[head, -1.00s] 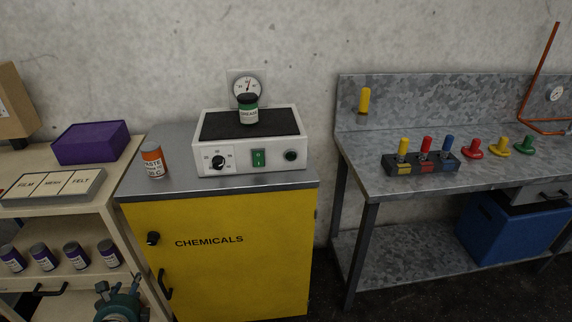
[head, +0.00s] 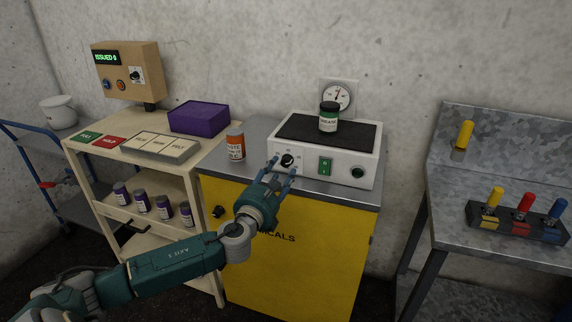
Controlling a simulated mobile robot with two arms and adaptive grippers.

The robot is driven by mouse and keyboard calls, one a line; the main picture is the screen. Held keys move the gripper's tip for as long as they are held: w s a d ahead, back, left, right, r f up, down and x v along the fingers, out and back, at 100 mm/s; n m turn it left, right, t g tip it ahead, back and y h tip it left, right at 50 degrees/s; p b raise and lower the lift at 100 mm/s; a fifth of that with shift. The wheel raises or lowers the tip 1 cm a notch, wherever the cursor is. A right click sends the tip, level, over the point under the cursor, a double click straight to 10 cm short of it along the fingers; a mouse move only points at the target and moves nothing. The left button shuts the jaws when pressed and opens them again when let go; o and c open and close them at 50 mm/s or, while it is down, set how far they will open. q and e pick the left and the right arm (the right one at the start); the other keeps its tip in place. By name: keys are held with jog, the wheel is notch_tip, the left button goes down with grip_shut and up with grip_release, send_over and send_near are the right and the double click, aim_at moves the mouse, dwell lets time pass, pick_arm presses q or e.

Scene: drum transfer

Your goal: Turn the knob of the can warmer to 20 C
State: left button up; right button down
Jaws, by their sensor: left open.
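The can warmer (head: 347,167) is a white box with a dark top plate on the grey top of the yellow chemicals cabinet. Its black knob (head: 288,160) is at the left of the front panel, with a green switch (head: 325,166) and a dark round fitting to its right. The scale marks are too small to read. My right gripper is not in view.
An orange can (head: 236,145) stands on the cabinet left of the warmer. A round dial gauge (head: 337,96) is on the wall behind. A purple box (head: 199,118) sits on the beige cart at left. A metal bench (head: 447,234) stands at right.

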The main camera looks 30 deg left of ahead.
aim_at(285, 165)
pick_arm(q)
jog(key=shift+x, duration=2.25)
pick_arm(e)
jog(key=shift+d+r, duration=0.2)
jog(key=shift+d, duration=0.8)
pick_arm(q)
jog(key=shift+c, duration=0.3)
grip_shut()
jog(key=shift+d+f+n, duration=0.1)
jog(key=shift+n, duration=0.2)
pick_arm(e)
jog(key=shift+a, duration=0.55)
